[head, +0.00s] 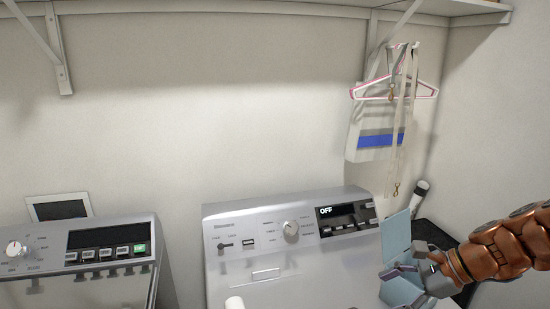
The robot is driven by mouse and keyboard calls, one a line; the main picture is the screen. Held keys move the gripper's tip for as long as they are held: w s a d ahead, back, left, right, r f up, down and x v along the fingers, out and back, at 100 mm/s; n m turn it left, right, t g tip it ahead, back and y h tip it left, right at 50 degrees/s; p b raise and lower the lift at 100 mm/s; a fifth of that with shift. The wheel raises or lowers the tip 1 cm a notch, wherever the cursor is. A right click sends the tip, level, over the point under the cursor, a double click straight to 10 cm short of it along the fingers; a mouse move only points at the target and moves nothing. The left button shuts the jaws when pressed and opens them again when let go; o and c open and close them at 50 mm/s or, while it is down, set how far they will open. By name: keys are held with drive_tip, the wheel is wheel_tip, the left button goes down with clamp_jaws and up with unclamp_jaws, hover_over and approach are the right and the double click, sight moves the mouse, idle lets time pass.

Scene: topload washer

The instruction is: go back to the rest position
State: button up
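My copper-coloured arm reaches in from the right edge in the head view. Pale blue flat pieces (396,238) show above and below the fingers. I cannot tell whether they belong to one object or whether the gripper touches them. The finger gap is too small and covered to read.
A second silver machine (90,255) stands at the left, with a dark framed panel (60,208) behind it. A shelf (200,7) runs along the top.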

drive_tip(key=s+a+f+n+g+h, duration=0.3)
drive_tip(key=s+a+n+g, duration=0.1)
drive_tip(key=s+a+n, duration=0.6)
drive_tip(key=s+d+f+n+h, duration=0.1)
drive_tip(key=s+n+h, duration=0.1)
drive_tip(key=s+n, duration=0.2)
drive_tip(key=s+d+f+n+g+h, duration=0.1)
drive_tip(key=s+n+h, duration=0.2)
drive_tip(key=s, duration=0.6)
drive_tip(key=shift+s+d+f+n, duration=0.25)
drive_tip(key=shift+s+f+n, duration=0.1)
drive_tip(key=shift+n, duration=0.35)
